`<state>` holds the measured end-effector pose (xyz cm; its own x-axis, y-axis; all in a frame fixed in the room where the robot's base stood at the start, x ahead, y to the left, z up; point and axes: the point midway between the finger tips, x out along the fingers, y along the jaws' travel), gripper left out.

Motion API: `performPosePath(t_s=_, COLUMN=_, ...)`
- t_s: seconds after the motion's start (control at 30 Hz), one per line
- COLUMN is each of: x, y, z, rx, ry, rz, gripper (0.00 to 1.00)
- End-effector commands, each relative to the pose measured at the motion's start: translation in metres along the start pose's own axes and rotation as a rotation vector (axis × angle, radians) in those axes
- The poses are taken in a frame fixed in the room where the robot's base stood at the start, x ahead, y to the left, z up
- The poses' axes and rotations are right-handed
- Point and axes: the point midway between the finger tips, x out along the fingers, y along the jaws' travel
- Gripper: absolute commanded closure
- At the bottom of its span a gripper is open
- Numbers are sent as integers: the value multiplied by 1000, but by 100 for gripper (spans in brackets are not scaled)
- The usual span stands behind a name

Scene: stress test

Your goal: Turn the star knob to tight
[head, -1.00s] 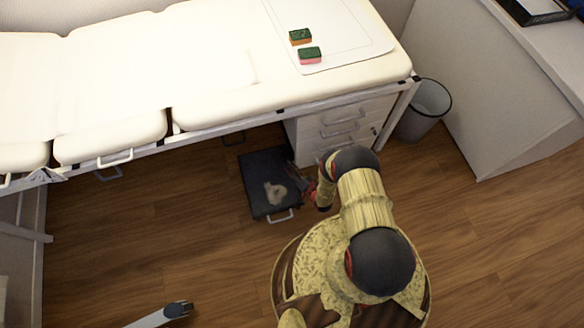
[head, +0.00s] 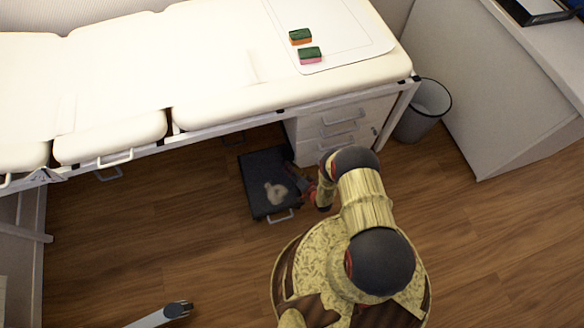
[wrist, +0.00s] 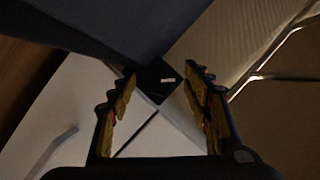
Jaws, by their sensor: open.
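My gripper (wrist: 160,72) is open in the wrist view, one finger on each side of a small dark part (wrist: 154,84) with a short pale mark. This part may be the star knob, but its shape is too dark to tell. It appears between the fingertips; I cannot tell whether they touch it. No clear star shape or tight mark shows in either view. In the head view my gripper (head: 309,188) is low beside the right edge of a dark flat panel (head: 260,170), partly hidden by my arm.
A padded white couch (head: 230,105) stands above, with two sponges (head: 300,36) (head: 310,54) on a white board. White drawers (head: 335,128) stand under it, behind my gripper. A bin (head: 424,110) is at the right. Wooden floor (head: 150,240) is open at the left.

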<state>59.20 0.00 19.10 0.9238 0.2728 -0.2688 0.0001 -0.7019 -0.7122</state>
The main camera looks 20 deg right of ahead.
Motion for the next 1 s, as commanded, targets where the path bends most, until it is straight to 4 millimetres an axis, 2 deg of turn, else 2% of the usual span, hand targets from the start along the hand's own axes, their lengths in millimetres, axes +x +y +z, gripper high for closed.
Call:
performPosePath(t_s=0.17, x=-12, y=1, z=-1, rx=0, ry=1, rz=3, gripper=51)
performPosePath(t_s=0.6, x=-97, y=2, z=-1, rx=3, ry=2, rz=4, gripper=51)
performPosePath(t_s=0.8, x=-116, y=1, z=0, rx=1, ry=0, rz=1, gripper=51)
performPosePath(t_s=1.0, x=-120, y=0, z=0, rx=0, ry=0, rz=0, gripper=51)
